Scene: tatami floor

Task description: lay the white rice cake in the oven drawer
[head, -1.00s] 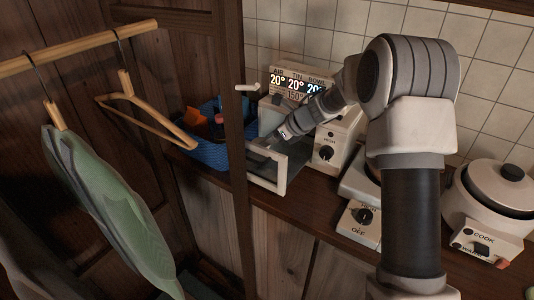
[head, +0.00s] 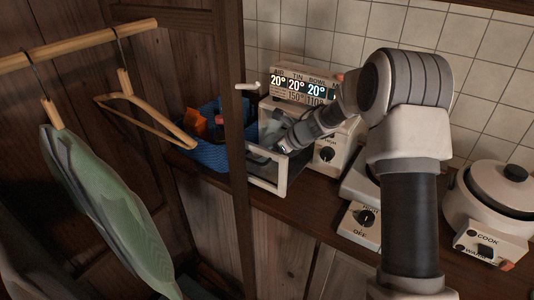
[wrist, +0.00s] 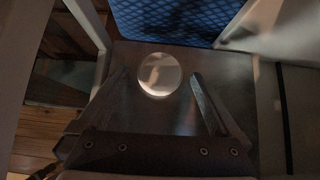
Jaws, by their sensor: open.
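The white rice cake (wrist: 159,74) is a pale round disc. In the wrist view it lies flat on the grey floor of the oven drawer, between my fingertips, with a gap on each side. I cannot make it out in the head view. The oven drawer (head: 267,183) is pulled out, with a pale front frame; its grey floor (wrist: 160,115) shows in the wrist view. My gripper (wrist: 159,76) is open, its two dark fingers apart around the cake. In the head view my gripper (head: 262,150) is low inside the drawer, partly hidden.
The white oven (head: 326,152) with a dial stands behind the drawer. A blue basket (head: 208,155) is left of it, and a display (head: 300,86) is behind. A hot plate (head: 358,225) and a rice cooker (head: 490,210) stand right. A wooden post (head: 235,150) and hangers (head: 135,105) are at left.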

